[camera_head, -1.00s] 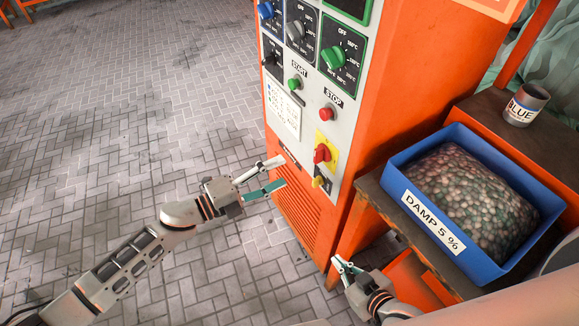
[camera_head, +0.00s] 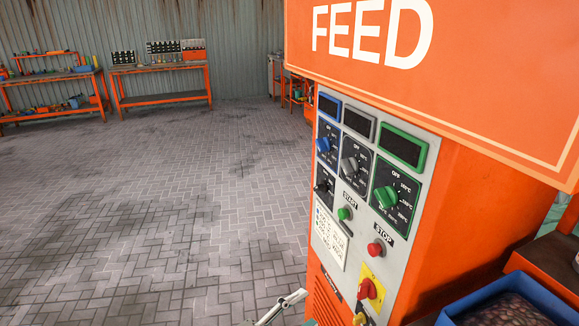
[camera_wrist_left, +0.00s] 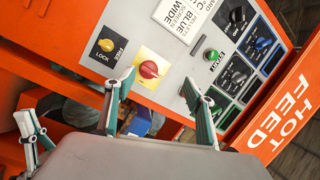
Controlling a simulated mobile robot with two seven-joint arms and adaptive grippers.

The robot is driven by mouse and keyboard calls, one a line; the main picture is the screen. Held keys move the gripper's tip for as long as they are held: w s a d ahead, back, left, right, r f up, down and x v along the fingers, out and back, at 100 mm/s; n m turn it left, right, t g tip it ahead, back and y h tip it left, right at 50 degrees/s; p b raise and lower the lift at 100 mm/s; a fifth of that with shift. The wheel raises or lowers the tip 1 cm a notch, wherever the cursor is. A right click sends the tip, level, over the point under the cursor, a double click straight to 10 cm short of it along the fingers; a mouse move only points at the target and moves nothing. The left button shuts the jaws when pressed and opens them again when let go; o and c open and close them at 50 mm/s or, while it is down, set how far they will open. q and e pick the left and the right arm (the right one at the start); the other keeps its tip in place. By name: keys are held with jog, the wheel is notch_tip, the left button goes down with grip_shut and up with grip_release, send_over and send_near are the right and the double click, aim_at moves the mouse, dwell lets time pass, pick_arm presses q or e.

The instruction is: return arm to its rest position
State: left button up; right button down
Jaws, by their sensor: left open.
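My left gripper (camera_head: 298,308) is only partly in the head view, at the bottom edge in front of the orange machine (camera_head: 480,185). In the left wrist view my left gripper (camera_wrist_left: 158,78) has its two fingers spread, with nothing between them. The machine's panel, with the red switch on yellow (camera_wrist_left: 149,69) and the green start button (camera_wrist_left: 211,54), shows beyond the fingertips; contact cannot be seen. White and teal fingers of my right gripper (camera_wrist_left: 32,130) show at the left of the wrist view, partly hidden. It is out of the head view.
The panel also carries a red stop button (camera_head: 376,249) and several dials. A blue bin (camera_head: 510,300) of pellets stands at the lower right. Orange workbenches (camera_head: 160,85) line the far wall. The paved floor at left is clear.

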pick_arm(q)
jog(key=s+a+f+n+y, duration=0.6)
jog(key=s+a+f+n, duration=0.3)
jog(key=a+n, duration=0.1)
jog(key=s+a+f+n+y, duration=0.6)
jog(key=s+a+f+n, duration=0.3)
jog(key=a, duration=0.4)
jog(key=shift+a+n+y, duration=0.2)
jog(key=shift+n+y, duration=0.2)
jog(key=shift+n, duration=0.2)
